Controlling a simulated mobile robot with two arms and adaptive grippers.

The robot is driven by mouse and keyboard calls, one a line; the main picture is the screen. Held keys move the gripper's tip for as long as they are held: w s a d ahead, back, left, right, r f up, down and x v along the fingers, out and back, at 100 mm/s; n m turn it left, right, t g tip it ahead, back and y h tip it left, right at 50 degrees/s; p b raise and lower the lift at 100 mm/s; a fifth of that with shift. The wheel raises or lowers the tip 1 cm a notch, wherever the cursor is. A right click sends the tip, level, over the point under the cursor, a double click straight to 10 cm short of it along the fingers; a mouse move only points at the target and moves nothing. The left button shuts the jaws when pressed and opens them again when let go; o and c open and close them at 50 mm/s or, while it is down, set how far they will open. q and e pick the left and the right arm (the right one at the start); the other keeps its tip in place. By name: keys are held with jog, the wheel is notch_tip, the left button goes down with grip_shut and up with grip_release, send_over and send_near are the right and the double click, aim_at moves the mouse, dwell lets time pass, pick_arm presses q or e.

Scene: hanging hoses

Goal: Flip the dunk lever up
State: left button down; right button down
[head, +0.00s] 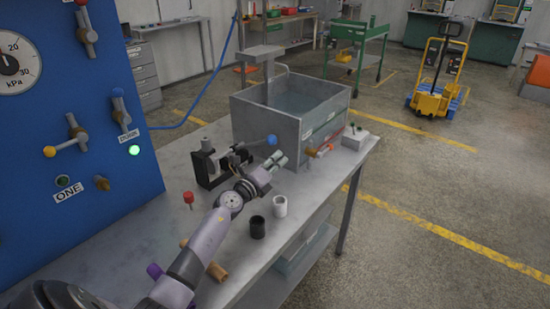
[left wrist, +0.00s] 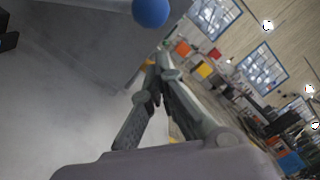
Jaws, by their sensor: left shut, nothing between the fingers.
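The lever with a blue ball knob (head: 271,140) is mounted on a black bracket (head: 205,165) on the grey bench, in front of the water tank. Its arm runs nearly level to the right from the bracket. I take this as the dunk lever; no label on it is readable. My left gripper (head: 279,163) is shut and empty, just below the knob in the head view. In the left wrist view the blue knob (left wrist: 151,11) is at the top edge, beyond the shut fingers (left wrist: 158,80), apparently apart from them. My right gripper is not in view.
The grey tank (head: 255,120) stands behind the lever. A white cup (head: 280,207), a black cup (head: 257,228) and a red-topped peg (head: 188,198) stand on the bench (head: 175,215). A blue gauge panel (head: 85,130) with several valves is at left.

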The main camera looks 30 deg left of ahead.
pick_arm(q)
jog(key=shift+w+a+r, duration=0.1)
jog(key=shift+a+r, duration=0.35)
jog(key=shift+a, duration=0.1)
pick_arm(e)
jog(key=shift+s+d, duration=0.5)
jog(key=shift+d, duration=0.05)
